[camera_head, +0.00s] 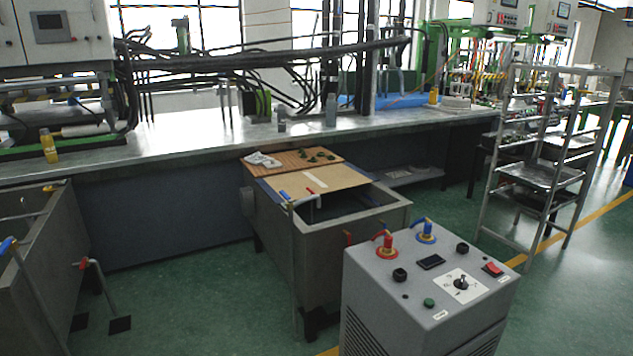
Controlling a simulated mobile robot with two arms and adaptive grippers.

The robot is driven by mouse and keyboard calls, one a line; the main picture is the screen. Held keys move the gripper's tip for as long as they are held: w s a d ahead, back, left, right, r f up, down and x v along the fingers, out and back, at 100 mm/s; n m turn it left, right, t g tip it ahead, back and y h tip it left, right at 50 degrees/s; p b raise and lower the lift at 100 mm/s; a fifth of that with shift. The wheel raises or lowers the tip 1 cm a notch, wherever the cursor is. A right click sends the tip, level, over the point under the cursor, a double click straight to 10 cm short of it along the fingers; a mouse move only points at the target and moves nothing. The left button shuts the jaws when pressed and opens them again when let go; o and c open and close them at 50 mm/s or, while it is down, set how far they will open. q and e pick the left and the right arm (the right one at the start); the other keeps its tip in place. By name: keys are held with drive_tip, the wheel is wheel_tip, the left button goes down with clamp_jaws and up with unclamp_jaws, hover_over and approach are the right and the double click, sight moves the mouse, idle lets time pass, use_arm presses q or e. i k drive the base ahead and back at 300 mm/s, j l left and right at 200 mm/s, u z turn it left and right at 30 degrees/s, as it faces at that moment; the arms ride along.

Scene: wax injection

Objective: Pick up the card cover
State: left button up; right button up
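A flat tan sheet that looks like the card cover (340,178) lies over part of the top of a grey metal tank (345,238). A pale strip lies on its surface. The front right part of the tank's opening is uncovered and dark inside. Behind the sheet, a brown wooden board (277,174) carries several small dark green pieces (318,155) and a whitish cloth (262,159). Neither of my grippers shows in the head view.
A grey control cabinet (425,290) with knobs and red and blue valves stands in front of the tank, at right. Taps (300,200) rise at the tank's near edge. A long workbench (215,140) runs behind. A metal rack (545,160) stands right; another tank (40,235) stands left.

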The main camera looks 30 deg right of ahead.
sight(322, 180)
drive_tip(key=i+l+z, duration=0.15)
drive_tip(key=i, duration=1)
drive_tip(key=i+l+z, duration=0.2)
drive_tip(key=i, duration=1)
